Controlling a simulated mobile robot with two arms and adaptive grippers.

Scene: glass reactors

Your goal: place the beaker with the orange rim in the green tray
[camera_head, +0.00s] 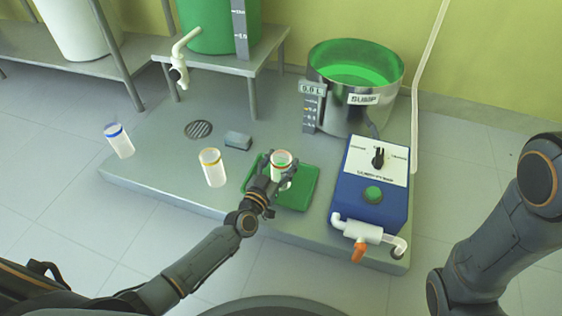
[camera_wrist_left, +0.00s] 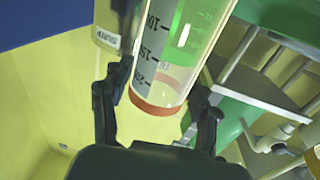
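My left gripper (camera_head: 280,175) is around a clear beaker (camera_head: 281,160) with an orange-red rim, upright over the green tray (camera_head: 301,197). Another beaker (camera_head: 212,168) with a yellow-orange rim stands on the grey platform, left of the tray. A blue-rimmed beaker (camera_head: 119,141) is further left. My right gripper is out of view.
A blue pump box (camera_head: 369,190) with white pipes and an orange outlet (camera_head: 358,253) stands right of the tray. A steel sump tank (camera_head: 357,75) is behind. A small grey block (camera_head: 238,141) and a drain (camera_head: 198,129) lie on the grey platform (camera_head: 160,165).

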